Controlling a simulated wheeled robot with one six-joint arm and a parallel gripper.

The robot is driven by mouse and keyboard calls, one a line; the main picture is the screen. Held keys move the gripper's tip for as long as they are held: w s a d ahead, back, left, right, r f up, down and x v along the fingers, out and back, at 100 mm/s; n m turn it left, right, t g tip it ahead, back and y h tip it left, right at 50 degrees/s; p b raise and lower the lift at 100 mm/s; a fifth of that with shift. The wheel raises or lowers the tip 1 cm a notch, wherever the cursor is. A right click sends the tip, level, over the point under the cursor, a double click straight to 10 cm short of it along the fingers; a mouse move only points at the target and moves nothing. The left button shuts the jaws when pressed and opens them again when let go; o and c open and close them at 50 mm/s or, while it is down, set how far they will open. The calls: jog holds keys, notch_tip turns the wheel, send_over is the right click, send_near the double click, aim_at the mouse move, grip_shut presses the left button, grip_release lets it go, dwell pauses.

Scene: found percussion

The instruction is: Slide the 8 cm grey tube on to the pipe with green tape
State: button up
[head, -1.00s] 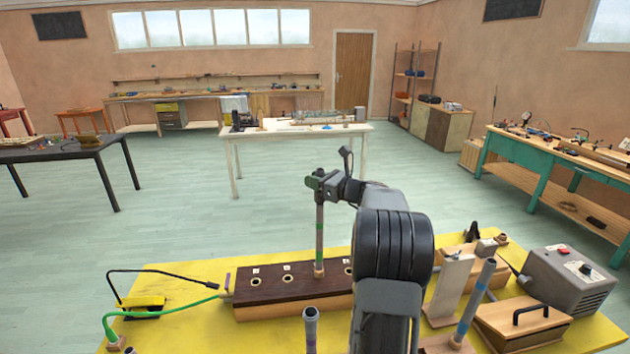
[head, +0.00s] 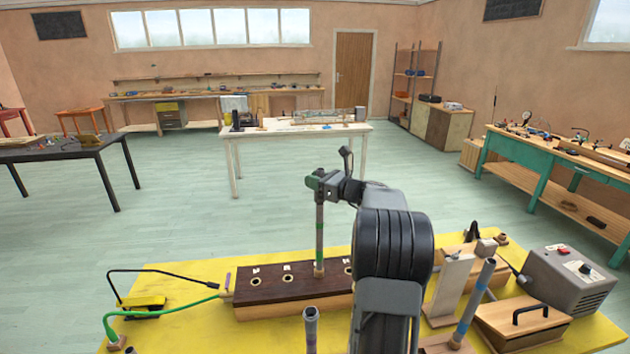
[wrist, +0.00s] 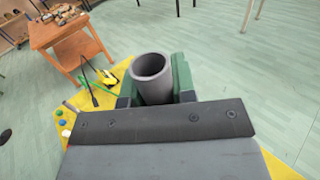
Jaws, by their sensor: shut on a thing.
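My gripper (head: 318,183) has green fingers and is shut on a grey tube. In the wrist view the tube (wrist: 152,76) stands between the fingers with its open end toward the camera. An upright pipe with green on it (head: 319,245) stands in the dark brown block (head: 290,290), directly below my gripper and in line with it. The tube and pipe look like one continuous column in the head view. I cannot tell how far the tube is around the pipe.
A grey pipe (head: 311,325) stands at the front. A pipe with blue tape (head: 474,305) leans at the right, near a grey switch box (head: 572,282) and a wooden box with a black handle (head: 525,325). A green cable (head: 165,310) runs across the yellow table (head: 250,337) at left.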

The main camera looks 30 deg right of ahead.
jog(key=shift+f+b, duration=1.2)
jog(key=shift+f, duration=0.45)
jog(key=o, duration=1)
jog(key=b+v, duration=0.2)
jog(key=v, duration=1.2)
jog(key=shift+w, duration=0.1)
